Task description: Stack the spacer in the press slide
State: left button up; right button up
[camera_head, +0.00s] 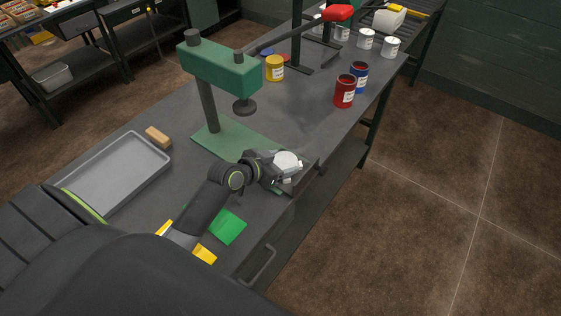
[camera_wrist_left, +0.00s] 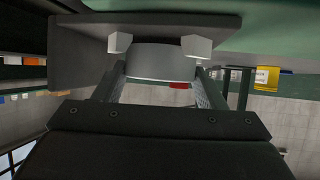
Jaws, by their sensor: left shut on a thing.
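The spacer (camera_wrist_left: 160,62) is a short grey cylinder between the two fingers of my left gripper (camera_wrist_left: 158,45) in the left wrist view. The left gripper is shut on it. In the head view the left gripper (camera_head: 284,172) is at the front right of the press's green base plate (camera_head: 235,147), near the bench edge, and the spacer shows as a pale round top (camera_head: 287,160). The green press (camera_head: 222,65) stands upright behind, its round ram (camera_head: 244,106) raised. My right gripper is out of view.
A grey tray (camera_head: 112,170) and a tan block (camera_head: 157,137) lie left of the press. A green sheet (camera_head: 228,227) lies near my left arm. Yellow (camera_head: 274,68), red (camera_head: 344,92) and blue (camera_head: 360,75) cans stand farther back. Floor is clear right of the bench.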

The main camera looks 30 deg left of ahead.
pick_arm(q)
jog(key=shift+f, duration=0.25)
jog(key=o, duration=1.2)
jog(key=shift+r, duration=0.45)
jog(key=b+v, duration=0.1)
jog(key=v, duration=1.1)
jog(key=shift+f, duration=0.15)
jog(key=shift+f, duration=0.1)
